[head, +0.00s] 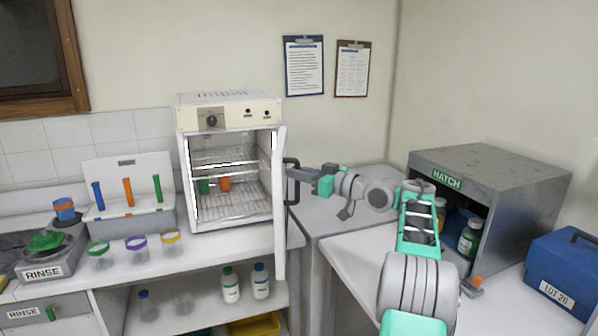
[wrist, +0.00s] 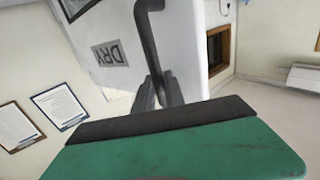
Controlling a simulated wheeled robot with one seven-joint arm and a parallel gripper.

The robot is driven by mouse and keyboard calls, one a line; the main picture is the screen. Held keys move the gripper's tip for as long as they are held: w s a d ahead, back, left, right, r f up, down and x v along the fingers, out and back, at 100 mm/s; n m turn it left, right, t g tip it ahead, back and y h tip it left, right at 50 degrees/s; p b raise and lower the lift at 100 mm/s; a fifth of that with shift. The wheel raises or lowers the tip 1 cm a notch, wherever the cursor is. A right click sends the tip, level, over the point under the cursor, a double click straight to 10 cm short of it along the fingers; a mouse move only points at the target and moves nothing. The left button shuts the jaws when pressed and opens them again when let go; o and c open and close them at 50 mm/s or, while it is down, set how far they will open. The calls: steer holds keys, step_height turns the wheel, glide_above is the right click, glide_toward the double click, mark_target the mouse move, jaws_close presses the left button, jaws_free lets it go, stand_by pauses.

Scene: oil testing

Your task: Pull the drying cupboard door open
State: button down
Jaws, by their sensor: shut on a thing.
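The drying cupboard (head: 262,111) is a white box with a knob on top of its front, standing on the left bench. Its door (head: 280,215) is swung well out, seen nearly edge-on at the right side, and the wire-shelved inside shows. The dark bar handle (head: 291,196) is on the door's right-hand face. My gripper (head: 293,173) comes from the right and is shut on the handle. In the wrist view the fingers (wrist: 155,94) close around the lower part of the handle (wrist: 146,32), beside the door's DRY label (wrist: 110,54).
An orange beaker (head: 225,184) and a green one stand inside the cupboard. Several coloured-rim jars (head: 137,249) stand on the bench in front and left of it. The grey hatch box (head: 505,165) and blue case (head: 568,262) are at the right. The bench behind my arm looks clear.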

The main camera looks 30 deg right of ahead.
steer(key=shift+d+r, duration=0.1)
steer(key=shift+r, duration=0.1)
steer(key=c, duration=1.8)
jaws_free()
steer(key=o, duration=0.4)
steer(key=shift+w+f, duration=0.15)
steer(key=b+v, duration=0.3)
steer(key=v, duration=0.4)
steer(key=shift+s, duration=0.35)
steer(key=shift+d, duration=0.1)
steer(key=shift+c, duration=0.4)
